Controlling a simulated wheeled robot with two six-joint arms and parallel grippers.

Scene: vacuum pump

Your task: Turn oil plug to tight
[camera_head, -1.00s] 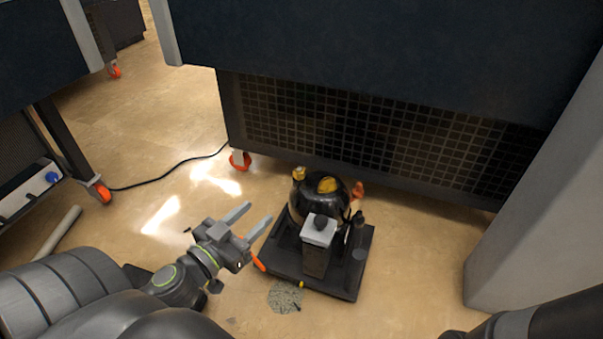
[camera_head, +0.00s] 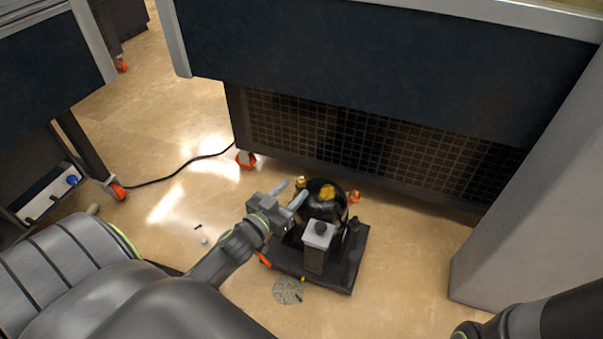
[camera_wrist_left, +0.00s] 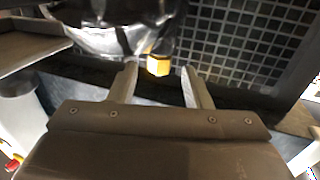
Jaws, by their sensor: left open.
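The vacuum pump, with a dark rounded body (camera_head: 323,209) and a light-topped block in front, stands on a black base (camera_head: 345,278). A small yellow plug (camera_head: 301,182) sits at its upper left side, and a larger yellow cap (camera_head: 327,192) is on top. My left gripper (camera_head: 292,190) is open at the pump's left side, with its fingertips close to the small plug. In the left wrist view, a yellow faceted plug (camera_wrist_left: 158,66) shows between the two spread fingertips; I cannot tell whether they touch it. Only part of my right arm shows; its gripper is out of frame.
A dark cabinet with a grid panel (camera_head: 365,140) stands close behind the pump. A grey pillar (camera_head: 525,210) rises at the right. A black cable (camera_head: 180,168) and an orange caster (camera_head: 245,160) are at the left. A grey speckled patch (camera_head: 287,290) lies in front of the base.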

